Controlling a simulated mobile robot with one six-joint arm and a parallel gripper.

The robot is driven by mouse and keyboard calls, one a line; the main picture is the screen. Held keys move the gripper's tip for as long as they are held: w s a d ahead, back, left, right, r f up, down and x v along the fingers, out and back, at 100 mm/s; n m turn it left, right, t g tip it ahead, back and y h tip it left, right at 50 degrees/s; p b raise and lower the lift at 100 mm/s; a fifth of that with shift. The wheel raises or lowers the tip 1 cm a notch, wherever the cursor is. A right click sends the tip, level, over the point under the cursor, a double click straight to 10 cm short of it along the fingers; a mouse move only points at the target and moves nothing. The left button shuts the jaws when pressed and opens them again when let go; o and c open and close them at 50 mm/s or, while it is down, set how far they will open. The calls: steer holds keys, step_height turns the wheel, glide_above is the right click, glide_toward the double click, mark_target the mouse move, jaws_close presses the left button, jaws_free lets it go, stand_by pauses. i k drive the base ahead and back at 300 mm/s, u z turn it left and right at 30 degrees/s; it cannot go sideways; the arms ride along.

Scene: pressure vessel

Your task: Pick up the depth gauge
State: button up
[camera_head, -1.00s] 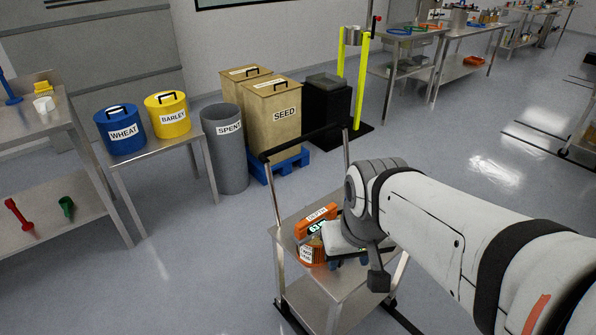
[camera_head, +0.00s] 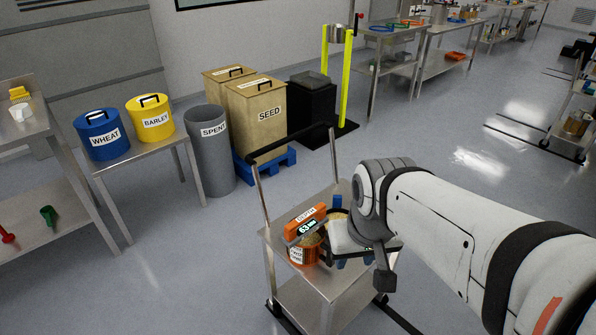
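The depth gauge (camera_head: 305,222) is an orange block with a DEPTH label and a small lit display. It is on the left side of the steel cart's top, above an orange labelled container (camera_head: 301,254); I cannot tell whether it rests on it. My gripper (camera_head: 326,243) is just right of the gauge, low over the cart top. Its dark fingers point toward the gauge and container. The white gripper body and wrist hide much of the cart top. I cannot see whether the fingers touch or hold anything.
The steel cart (camera_head: 272,236) has an upright handle (camera_head: 290,144) at its back left. Blue items lie partly hidden behind and under my gripper. The grey SPENT bin (camera_head: 210,155), SEED bin (camera_head: 262,120) and a table with WHEAT and BARLEY tubs stand behind. Floor left of the cart is clear.

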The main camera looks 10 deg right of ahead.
mark_target(300, 228)
steer(key=z, duration=3.35)
steer(key=k, duration=2.25)
steer(key=u, duration=1.95)
steer(key=i, duration=1)
steer(key=u, duration=0.05)
